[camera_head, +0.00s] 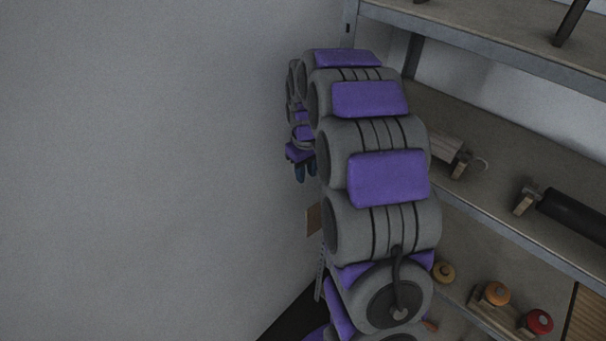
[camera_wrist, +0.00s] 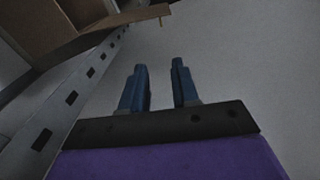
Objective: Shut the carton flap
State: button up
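In the wrist view, a brown carton (camera_wrist: 38,25) stands at the upper left on the shelf. A brown flap (camera_wrist: 120,20) sticks out from it past the perforated metal post, so it stands open. In the head view, a small brown panel (camera_head: 314,219) shows left of my arm; it looks like part of the carton, and my arm hides the rest. My gripper (camera_wrist: 160,66) has two blue fingers with a clear gap and nothing between them. The flap is above and left of the fingertips, apart from them. In the head view, my gripper (camera_head: 305,172) points down beside the wall.
A metal shelf rack (camera_head: 530,220) fills the right side. It holds a black roller (camera_head: 575,215), a pale roller (camera_head: 440,150), an orange-topped item (camera_head: 496,293) and a red-topped item (camera_head: 539,321). A bare grey wall (camera_head: 140,160) fills the left.

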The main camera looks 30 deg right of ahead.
notch_tip(320, 180, up, 21)
jog(key=d+p, duration=0.1)
dwell(1.5)
jog(key=shift+d, duration=0.25)
